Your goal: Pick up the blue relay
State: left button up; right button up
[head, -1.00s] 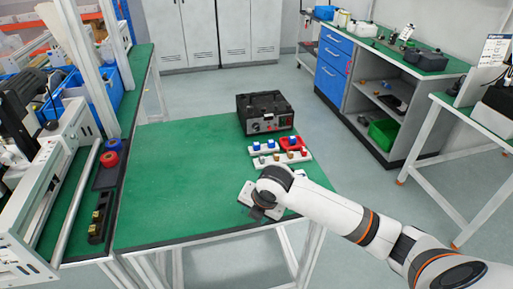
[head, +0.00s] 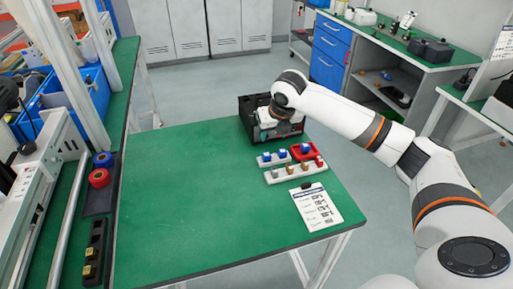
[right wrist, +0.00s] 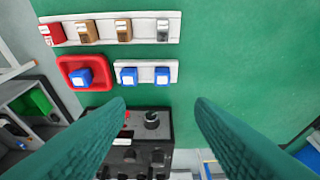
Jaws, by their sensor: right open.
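Two blue relays (head: 266,157) (head: 282,153) stand on a short white holder (head: 274,162) on the green table. A third blue relay (head: 304,148) sits in a red tray (head: 296,156) to the right. In the right wrist view the relay pair (right wrist: 129,76) (right wrist: 162,76) and the relay in the red tray (right wrist: 84,76) lie beyond my fingertips. My right gripper (right wrist: 160,106) is open and empty, with its fingers wide apart. In the head view it (head: 267,117) is partly hidden by its arm, in front of the black box. My left gripper is out of view.
A long white holder (head: 284,177) carries grey, brown and red parts in front. A black box with knobs (head: 250,107) stands at the table's back. A printed card (head: 318,207) lies at the right front. The table's left and middle are clear.

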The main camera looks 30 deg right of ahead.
jog(key=w, duration=0.1)
send_over(267, 154)
jog(key=s, duration=0.2)
notch_tip(267, 154, down, 5)
jog(key=shift+w+a+f+p, duration=0.1)
jog(key=shift+w+f+p, duration=0.1)
jog(key=shift+p, duration=0.15)
jog(key=f, duration=0.3)
jog(key=f+p, duration=0.1)
jog(key=shift+w+a+f, duration=0.1)
jog(key=shift+w+f, duration=0.45)
jog(key=shift+f, duration=0.3)
jog(key=shift+c, duration=1.2)
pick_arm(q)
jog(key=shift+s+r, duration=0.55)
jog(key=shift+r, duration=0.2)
pick_arm(e)
grip_shut()
